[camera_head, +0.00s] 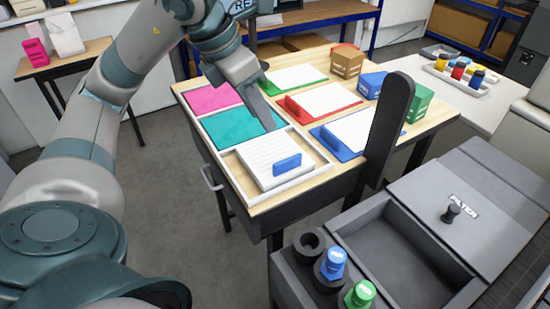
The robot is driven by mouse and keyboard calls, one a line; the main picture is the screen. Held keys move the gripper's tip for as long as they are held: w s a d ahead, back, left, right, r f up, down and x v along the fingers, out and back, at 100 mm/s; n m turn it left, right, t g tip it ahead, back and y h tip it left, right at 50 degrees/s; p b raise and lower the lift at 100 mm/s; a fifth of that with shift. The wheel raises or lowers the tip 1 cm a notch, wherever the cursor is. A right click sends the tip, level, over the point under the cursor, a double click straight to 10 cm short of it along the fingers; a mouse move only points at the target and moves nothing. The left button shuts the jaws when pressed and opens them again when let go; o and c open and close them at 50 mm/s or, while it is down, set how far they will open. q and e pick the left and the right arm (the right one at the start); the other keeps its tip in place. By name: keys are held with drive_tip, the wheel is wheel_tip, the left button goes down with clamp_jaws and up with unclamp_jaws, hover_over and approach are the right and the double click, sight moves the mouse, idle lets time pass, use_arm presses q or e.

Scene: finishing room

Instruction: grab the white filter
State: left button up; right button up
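A white ribbed filter (254,155) with a blue handle (287,164) lies flat in a shallow, white-rimmed tray (304,179) at the near end of the wooden table. My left arm comes in from the left and reaches over the table. My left gripper (266,118) points downward, with a dark finger over the teal pad, just behind the filter and apart from its handle. The opening between its fingers cannot be made out. My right gripper is not in view.
Pink (212,97) and teal (235,128) pads lie behind the tray. White panels on green, red and blue bases and small coloured boxes fill the tabletop. A dark upright paddle (390,125) and a grey machine labelled FILTER (470,205) with an open bay stand right.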

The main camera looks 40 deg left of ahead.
use_arm(q)
drive_tip(key=shift+f, duration=0.1)
drive_tip(key=p, duration=0.3)
hover_over(285, 160)
drive_tip(key=s, duration=0.2)
drive_tip(key=shift+w+a+f, duration=0.1)
drive_tip(key=shift+a+f, duration=0.05)
drive_tip(key=shift+f, duration=5.45)
drive_tip(key=shift+p, duration=0.3)
drive_tip(key=shift+w+f+p, duration=0.25)
drive_tip(key=shift+f+p, duration=0.4)
drive_tip(key=shift+p, duration=0.05)
drive_tip(key=p+x, duration=0.1)
drive_tip(key=x, duration=0.1)
drive_tip(key=shift+w+f+p, duration=0.1)
drive_tip(key=shift+f+p, duration=0.2)
drive_tip(key=shift+f, duration=0.05)
drive_tip(key=shift+w+f, duration=0.2)
drive_tip(key=shift+f, duration=0.3)
clamp_jaws()
